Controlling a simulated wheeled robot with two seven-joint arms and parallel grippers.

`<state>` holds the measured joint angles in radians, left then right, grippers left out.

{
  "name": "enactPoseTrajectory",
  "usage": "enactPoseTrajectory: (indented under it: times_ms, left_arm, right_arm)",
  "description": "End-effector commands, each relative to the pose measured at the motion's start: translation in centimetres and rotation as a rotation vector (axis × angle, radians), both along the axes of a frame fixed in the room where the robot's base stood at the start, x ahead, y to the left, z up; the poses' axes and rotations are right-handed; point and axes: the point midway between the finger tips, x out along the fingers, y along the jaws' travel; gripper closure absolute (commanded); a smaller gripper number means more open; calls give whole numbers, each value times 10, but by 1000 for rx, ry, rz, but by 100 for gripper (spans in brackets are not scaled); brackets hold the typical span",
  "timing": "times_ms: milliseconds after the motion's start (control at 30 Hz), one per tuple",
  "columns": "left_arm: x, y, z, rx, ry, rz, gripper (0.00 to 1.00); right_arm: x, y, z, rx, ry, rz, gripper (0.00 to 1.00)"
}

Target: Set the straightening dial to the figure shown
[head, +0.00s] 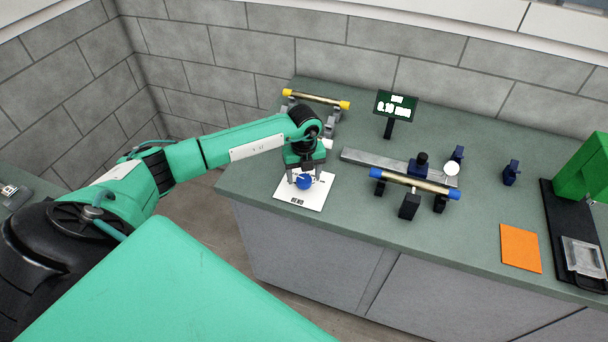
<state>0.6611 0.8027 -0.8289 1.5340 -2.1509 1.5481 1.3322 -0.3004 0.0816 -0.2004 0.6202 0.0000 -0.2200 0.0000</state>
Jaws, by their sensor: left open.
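A blue knob (304,182) sits on a white plate (314,198) at the counter's front left; it looks like the dial. A small dark marking or readout shows on the plate below it, too small to read. My left gripper (304,178) points down over the plate, open, with its fingers on either side of the knob. Whether they touch it I cannot tell. A dark green sign (396,106) on a post shows white figures, perhaps "0.10 mm", not clearly legible. My right gripper is not in view.
A blue-ended rod (415,183) rests on black supports by a grey rail (370,164) and a round white gauge face (451,169). A yellow-ended rod (316,98) lies behind my gripper. An orange sheet (520,248) and a green machine (584,168) stand right.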

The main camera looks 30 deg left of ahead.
Motion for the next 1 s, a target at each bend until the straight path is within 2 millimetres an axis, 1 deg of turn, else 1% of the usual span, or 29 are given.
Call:
enactPoseTrajectory:
  times_ms: [33,200,333,533,667,700,767,1000]
  left_arm:
    - [0,0,-6,-1,2,1,35]
    - [0,0,-21,-1,1,0,35]
    - [0,0,-24,-1,-1,-1,35]
    - [0,0,-24,-1,-1,-1,35]
    - [0,0,-24,-1,-1,-1,61]
    - [0,0,-24,-1,-1,-1,69]
    - [0,0,-24,-1,-1,-1,79]
    - [1,0,-25,0,-1,-14,79]
  right_arm:
    - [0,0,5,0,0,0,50]
    - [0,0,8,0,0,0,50]
    - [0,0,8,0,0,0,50]
    - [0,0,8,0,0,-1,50]
    - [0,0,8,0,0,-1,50]
    - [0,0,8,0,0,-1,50]
    - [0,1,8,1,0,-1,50]
    - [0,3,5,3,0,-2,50]
